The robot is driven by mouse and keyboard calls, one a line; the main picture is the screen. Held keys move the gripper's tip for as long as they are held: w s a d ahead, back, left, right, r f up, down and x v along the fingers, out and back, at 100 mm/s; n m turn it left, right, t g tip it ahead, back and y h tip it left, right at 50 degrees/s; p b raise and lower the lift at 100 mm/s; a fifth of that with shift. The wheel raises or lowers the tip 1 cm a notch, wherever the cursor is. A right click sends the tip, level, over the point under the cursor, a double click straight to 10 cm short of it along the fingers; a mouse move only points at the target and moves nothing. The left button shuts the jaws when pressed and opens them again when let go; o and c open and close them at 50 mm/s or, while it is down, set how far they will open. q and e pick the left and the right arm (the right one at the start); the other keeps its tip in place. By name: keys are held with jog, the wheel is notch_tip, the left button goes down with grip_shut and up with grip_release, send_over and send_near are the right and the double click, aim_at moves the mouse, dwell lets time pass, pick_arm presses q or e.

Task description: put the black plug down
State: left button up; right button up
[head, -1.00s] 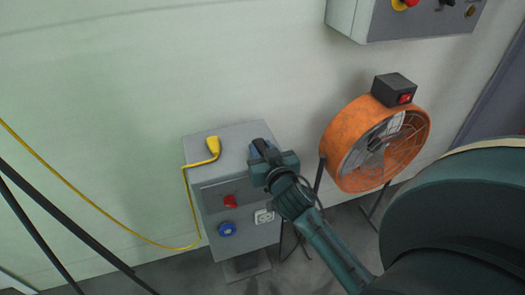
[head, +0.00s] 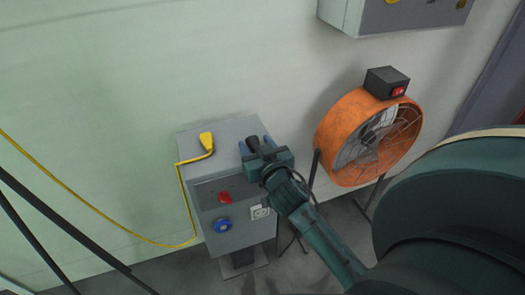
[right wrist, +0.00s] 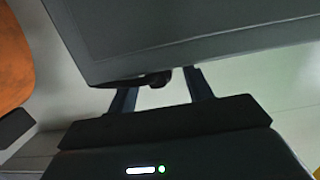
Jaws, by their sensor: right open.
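The black plug (head: 253,143) is at the right part of the top of the grey socket box (head: 226,132). My right gripper (head: 256,145) is open, its two blue fingers apart on either side of the plug. In the right wrist view the plug (right wrist: 157,79) shows as a dark shape between the spread fingers (right wrist: 160,93), close to the grey box (right wrist: 170,35). The gripper partly hides the plug, and I cannot tell whether a finger touches it. My left gripper is not in view.
A yellow plug (head: 206,141) with a yellow cable lies on the box's left part. The box front has a red knob (head: 225,197), a blue socket (head: 222,225) and a white socket (head: 260,212). An orange fan (head: 340,130) stands close on the right. A grey cabinet (head: 400,14) hangs above.

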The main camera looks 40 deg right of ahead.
jog(key=v, duration=1.2)
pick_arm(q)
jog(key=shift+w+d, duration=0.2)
pick_arm(e)
jog(key=s+a+f+n+g+y, duration=0.1)
jog(key=s+a+n+y, duration=0.1)
jog(key=s+a+y, duration=0.2)
jog(key=s+a+f+n+y, duration=0.2)
jog(key=s+a+y, duration=0.1)
jog(key=a, duration=0.6)
jog(key=shift+s+f+n+g+y, duration=0.3)
jog(key=shift+s+n+g+y, duration=0.1)
pick_arm(q)
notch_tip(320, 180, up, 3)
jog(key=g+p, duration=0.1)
jog(key=p, duration=0.7)
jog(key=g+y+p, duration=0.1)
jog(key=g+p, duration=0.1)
jog(key=p, duration=0.7)
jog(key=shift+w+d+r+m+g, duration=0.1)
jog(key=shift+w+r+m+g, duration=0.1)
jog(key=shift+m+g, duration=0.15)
pick_arm(e)
notch_tip(320, 180, up, 4)
jog(key=g, duration=0.3)
jog(key=shift+w+a+f+n+h, duration=0.1)
jog(key=shift+w+f+n+h, duration=0.1)
jog(key=shift+n+h, duration=0.2)
